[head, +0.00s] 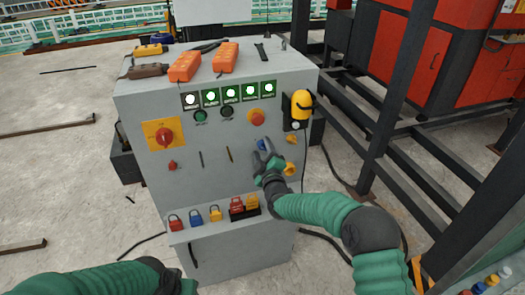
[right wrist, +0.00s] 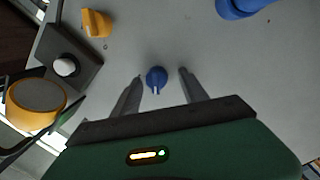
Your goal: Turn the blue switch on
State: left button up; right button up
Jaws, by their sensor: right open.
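The blue switch (right wrist: 157,77) is a small round knob with a white mark, on the grey panel face. In the right wrist view it sits between the fingertips of my open right gripper (right wrist: 161,86), with a gap on each side. In the head view the right gripper (head: 264,157) is at the right part of the panel front and partly hides the blue switch (head: 262,144). My left arm shows at the bottom left of the head view; its gripper is not seen.
The grey control cabinet (head: 225,175) carries a red rotary switch on a yellow plate (head: 165,134), a red button (head: 256,117) and lit indicators. A yellow knob (right wrist: 96,23) and a larger blue part (right wrist: 240,8) are near the switch. Padlocks hang below. Dark steel posts stand right.

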jog(key=shift+d, duration=0.4)
jog(key=c, duration=0.6)
grip_shut()
pick_arm(q)
jog(key=shift+d, duration=0.25)
pick_arm(e)
jog(key=shift+a, duration=0.1)
pick_arm(q)
jog(key=shift+f, duration=0.15)
pick_arm(e)
jog(key=shift+m, duration=0.4)
jog(key=m+b, duration=0.3)
jog(key=m, duration=0.3)
jog(key=m+g+b, duration=0.1)
jog(key=m+b, duration=0.3)
jog(key=m, duration=0.3)
jog(key=shift+r+y, duration=0.2)
jog(key=shift+y, duration=0.2)
pick_arm(q)
jog(key=s+b+x, duration=0.1)
jog(key=x, duration=0.7)
jog(key=shift+s+f+b, duration=0.25)
jog(key=shift+s+b, duration=0.1)
jog(key=shift+s, duration=0.1)
pick_arm(e)
jog(key=shift+r+m+y, duration=0.15)
jog(key=shift+m+y, duration=0.15)
jog(key=shift+m, duration=1.1)
jog(key=shift+w+r, duration=0.1)
